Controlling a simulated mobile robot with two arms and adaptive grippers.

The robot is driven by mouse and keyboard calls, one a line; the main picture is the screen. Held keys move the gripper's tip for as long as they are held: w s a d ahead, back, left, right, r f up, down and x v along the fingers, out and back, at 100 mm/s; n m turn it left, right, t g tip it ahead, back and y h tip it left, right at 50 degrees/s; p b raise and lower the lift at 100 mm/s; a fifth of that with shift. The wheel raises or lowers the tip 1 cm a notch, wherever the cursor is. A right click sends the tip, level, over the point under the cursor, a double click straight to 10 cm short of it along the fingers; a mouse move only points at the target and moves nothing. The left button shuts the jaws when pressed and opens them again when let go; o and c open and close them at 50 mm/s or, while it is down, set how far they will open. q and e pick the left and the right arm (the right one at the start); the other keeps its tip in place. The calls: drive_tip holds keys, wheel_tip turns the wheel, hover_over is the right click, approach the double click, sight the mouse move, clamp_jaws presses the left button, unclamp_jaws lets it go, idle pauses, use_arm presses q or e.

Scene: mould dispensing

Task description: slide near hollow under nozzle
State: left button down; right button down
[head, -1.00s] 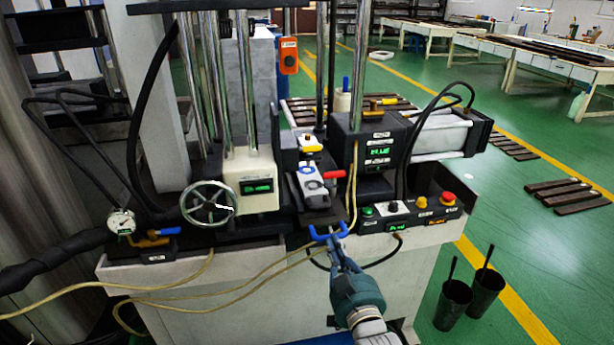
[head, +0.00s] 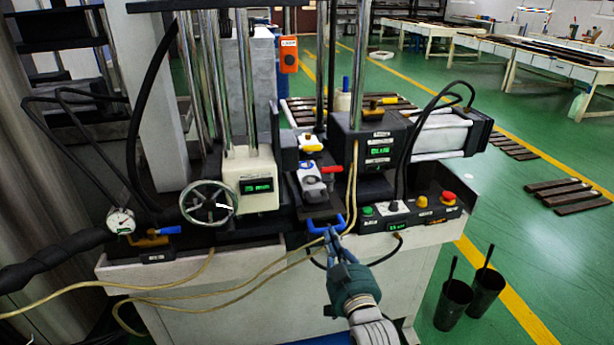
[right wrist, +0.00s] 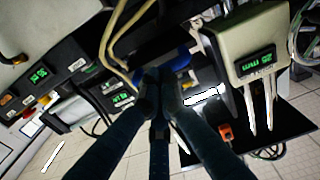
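A blue U-shaped handle (head: 324,224) is at the front of a dark slide (head: 318,208) on the machine. A white-grey mould block (head: 313,188) lies on the slide, with a blue mark at its far part. Its hollows are too small to make out clearly. A yellow-and-white part (head: 311,145), perhaps the nozzle, is just beyond the block. My right gripper (head: 332,233) has its fingers closed together at the handle. In the right wrist view the fingers meet on the blue handle (right wrist: 178,64). My left gripper is not in view.
A red lever (head: 333,169) sticks out beside the block. A handwheel (head: 208,203) and a cream box with a green display (head: 250,182) stand to the left. A button panel (head: 412,213) is at the right. Yellow hoses (head: 232,283) hang across the machine's front.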

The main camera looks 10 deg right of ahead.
drive_tip(key=shift+w+a+b, duration=0.1)
drive_tip(key=shift+w+b, duration=0.25)
drive_tip(key=shift+w, duration=2.5)
drive_tip(key=s+p, duration=0.3)
drive_tip(key=s, duration=0.4)
drive_tip(key=shift+p, duration=0.35)
